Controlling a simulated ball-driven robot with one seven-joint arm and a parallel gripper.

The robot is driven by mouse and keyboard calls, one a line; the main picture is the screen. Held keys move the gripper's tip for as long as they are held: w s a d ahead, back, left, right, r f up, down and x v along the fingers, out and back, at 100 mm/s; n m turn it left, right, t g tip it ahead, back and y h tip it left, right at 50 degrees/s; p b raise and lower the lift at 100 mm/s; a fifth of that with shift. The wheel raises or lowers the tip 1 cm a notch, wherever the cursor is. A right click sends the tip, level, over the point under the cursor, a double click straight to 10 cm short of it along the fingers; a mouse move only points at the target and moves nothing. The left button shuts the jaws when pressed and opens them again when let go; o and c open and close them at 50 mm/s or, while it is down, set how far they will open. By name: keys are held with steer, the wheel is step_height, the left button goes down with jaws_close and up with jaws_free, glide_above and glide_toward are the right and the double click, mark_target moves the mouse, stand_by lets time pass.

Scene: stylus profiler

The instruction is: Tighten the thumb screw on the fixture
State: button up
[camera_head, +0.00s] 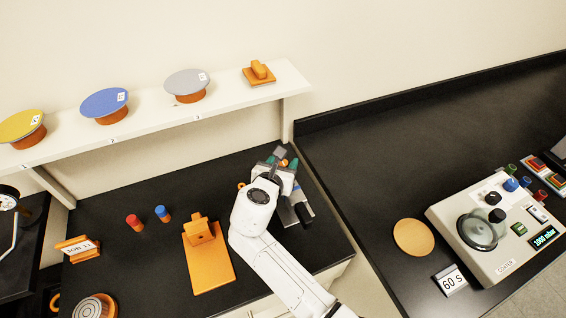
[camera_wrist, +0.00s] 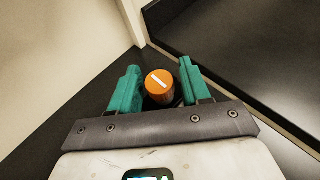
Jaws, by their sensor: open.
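The thumb screw shows in the wrist view as an orange round knob (camera_wrist: 161,88) with a white line across its top. My gripper (camera_wrist: 159,67) is open, with one green finger on each side of the knob. Whether either finger touches it I cannot tell. In the head view my gripper (camera_head: 282,161) is at the back of the black bench, below the right end of the shelf, and a bit of orange shows between its fingers. The fixture body is mostly hidden under my gripper and arm. A grey metal part (camera_head: 303,212) shows just right of my wrist.
A white shelf (camera_head: 160,122) with round pads is behind. An orange stand (camera_head: 208,265) is left of my arm, with red (camera_head: 134,222) and blue (camera_head: 162,213) pegs beyond. A coater (camera_head: 500,235) and wooden disc (camera_head: 413,237) occupy the right bench. A wall is close behind my gripper.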

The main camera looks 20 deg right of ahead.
steer(key=n+t+y, duration=0.2)
steer(key=n+y, duration=0.1)
steer(key=shift+n+t+y, duration=0.6)
steer(key=shift+n+y, duration=0.9)
steer(key=shift+y, duration=0.1)
steer(key=shift+f, duration=0.2)
steer(key=shift+c, duration=0.4)
jaws_close()
